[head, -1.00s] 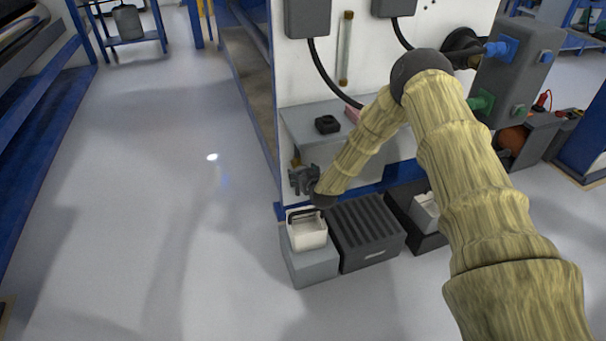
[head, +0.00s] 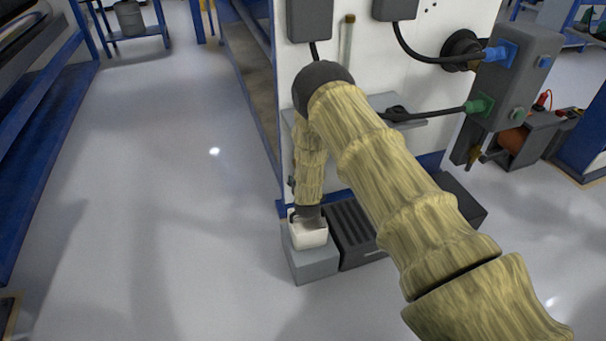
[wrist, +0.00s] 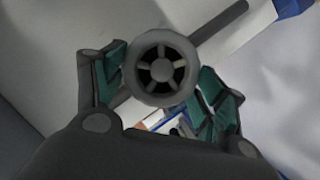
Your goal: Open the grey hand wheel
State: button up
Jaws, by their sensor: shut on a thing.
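The grey hand wheel (wrist: 161,69), a round rim with spokes and a hub, fills the upper middle of the wrist view. My gripper (wrist: 161,75) has its teal-padded fingers on either side of the wheel's rim, shut on it. In the head view the wheel cannot be made out, and my gripper is mostly hidden behind my arm, low at the white machine panel's left edge.
Cables and a grey control box (head: 516,75) are at right. The floor (head: 160,200) at left is open.

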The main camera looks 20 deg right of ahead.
jog(key=shift+n+h, duration=0.4)
jog(key=shift+n, duration=0.2)
dwell(0.3)
jog(key=o, duration=1)
jog(key=shift+f, duration=0.1)
jog(key=v, duration=1.2)
jog(key=shift+s+f, duration=0.1)
jog(key=shift+f, duration=0.15)
